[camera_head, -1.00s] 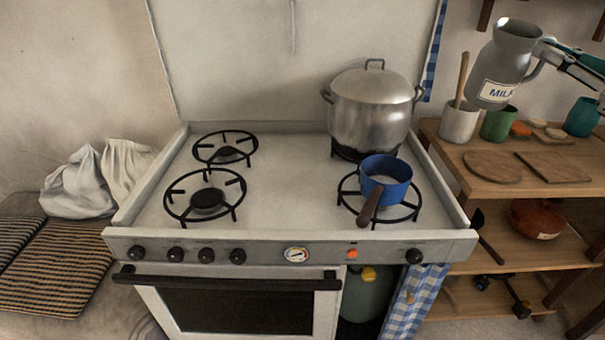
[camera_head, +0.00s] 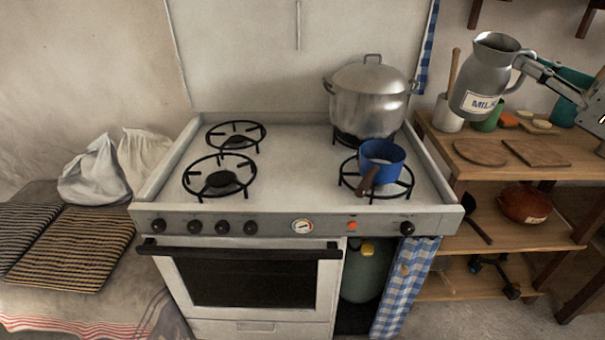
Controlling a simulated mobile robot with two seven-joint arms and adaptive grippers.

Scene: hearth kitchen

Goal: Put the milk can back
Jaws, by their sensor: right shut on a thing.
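The grey milk can (camera_head: 484,84), with a white label reading MILK, is held in the air at the upper right, slightly tilted. My right gripper (camera_head: 528,66) is shut on its handle, and the arm comes in from the right edge. The can appears in front of the wooden shelf unit (camera_head: 482,188) and hides part of the cups on its top. My left gripper is not in view.
A large lidded pot (camera_head: 368,101) stands on the back right burner. The two left burners (camera_head: 219,175) are empty. The shelf top holds a white cup (camera_head: 447,115) with a wooden tool, a green cup (camera_head: 488,121), a teal cup (camera_head: 563,113) and two boards (camera_head: 536,152).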

